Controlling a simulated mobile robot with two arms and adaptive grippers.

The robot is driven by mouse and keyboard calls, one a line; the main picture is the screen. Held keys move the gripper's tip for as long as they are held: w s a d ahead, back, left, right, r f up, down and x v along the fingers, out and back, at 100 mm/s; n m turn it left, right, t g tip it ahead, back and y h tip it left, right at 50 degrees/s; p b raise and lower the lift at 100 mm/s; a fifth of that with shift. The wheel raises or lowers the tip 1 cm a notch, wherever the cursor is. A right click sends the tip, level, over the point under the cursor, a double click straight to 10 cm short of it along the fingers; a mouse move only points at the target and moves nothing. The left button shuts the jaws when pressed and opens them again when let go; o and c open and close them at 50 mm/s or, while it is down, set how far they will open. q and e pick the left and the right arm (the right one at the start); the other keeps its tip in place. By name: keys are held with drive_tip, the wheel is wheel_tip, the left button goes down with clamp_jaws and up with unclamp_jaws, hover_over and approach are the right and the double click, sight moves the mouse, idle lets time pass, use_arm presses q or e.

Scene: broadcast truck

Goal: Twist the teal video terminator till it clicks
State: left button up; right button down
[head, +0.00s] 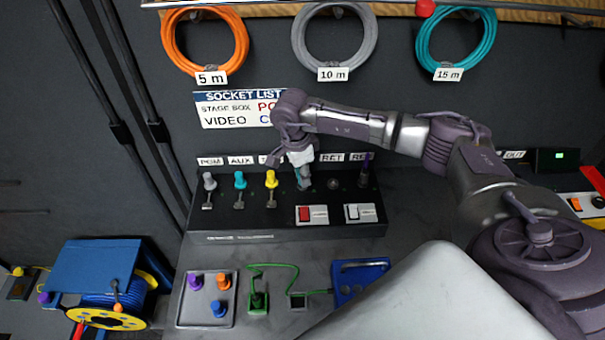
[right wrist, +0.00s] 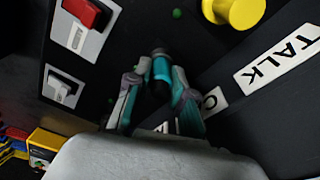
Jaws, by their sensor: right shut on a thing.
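The teal video terminator (right wrist: 162,68) shows in the right wrist view as a short teal cylinder with a dark end, between the two fingers of my right gripper (right wrist: 158,92). In the head view my right gripper (head: 303,180) points down at the black socket panel (head: 260,222), just right of the yellow plug. It is shut on the terminator. The gripper mostly hides the terminator there, and I cannot tell how it is seated. Another teal plug (head: 240,181) stands in the panel under the AUX label. My left gripper is not in view.
A red switch (head: 305,214) and a white switch (head: 353,212) lie in front. Cable coils hang above. A tray of plugs (head: 184,318) and a blue cable reel (head: 92,270) lie nearer.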

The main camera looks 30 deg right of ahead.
drive_tip(key=m, duration=0.3)
drive_tip(key=shift+m+g, duration=0.3)
drive_tip(key=shift+m, duration=1.6)
drive_tip(key=m, duration=0.3)
drive_tip(key=shift+f+y+p, duration=0.1)
drive_tip(key=shift+y+p, duration=0.25)
drive_tip(key=shift+y, duration=0.05)
